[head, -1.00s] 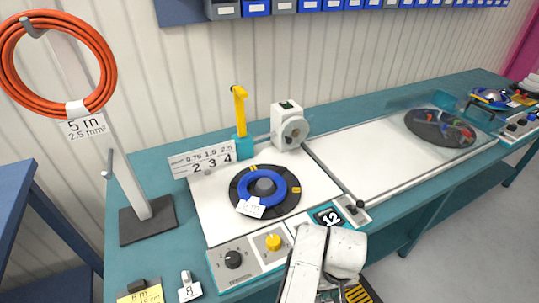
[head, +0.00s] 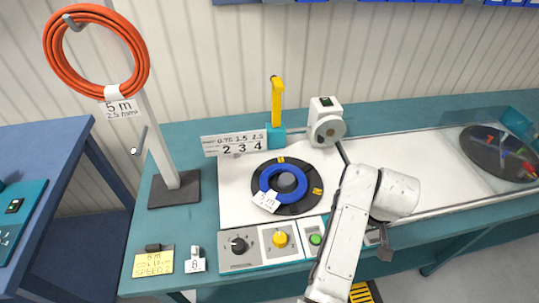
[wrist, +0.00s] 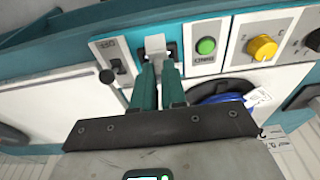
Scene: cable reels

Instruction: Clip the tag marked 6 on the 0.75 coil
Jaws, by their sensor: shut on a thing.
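In the wrist view my gripper (wrist: 158,82) is shut on a small white clip-like piece (wrist: 155,44) at its fingertips, in front of the control panel; no number shows on it. In the head view my arm mostly hides the gripper. A blue coil (head: 267,178) lies on the dark turntable (head: 310,207), with a white label (head: 266,201) whose writing is too small to read surely. The blue coil also shows in the wrist view (wrist: 237,98), right of the fingers and apart from them. A white tag (head: 195,265), apparently marked 8, stands at the bench's front left.
An orange coil (head: 142,62) labelled 5 m, 2.5 mm² hangs on a stand (head: 175,190). A number plate (head: 234,143), yellow post (head: 277,102) and white measuring unit (head: 326,120) stand behind the turntable. A yellow note (head: 153,263) lies front left.

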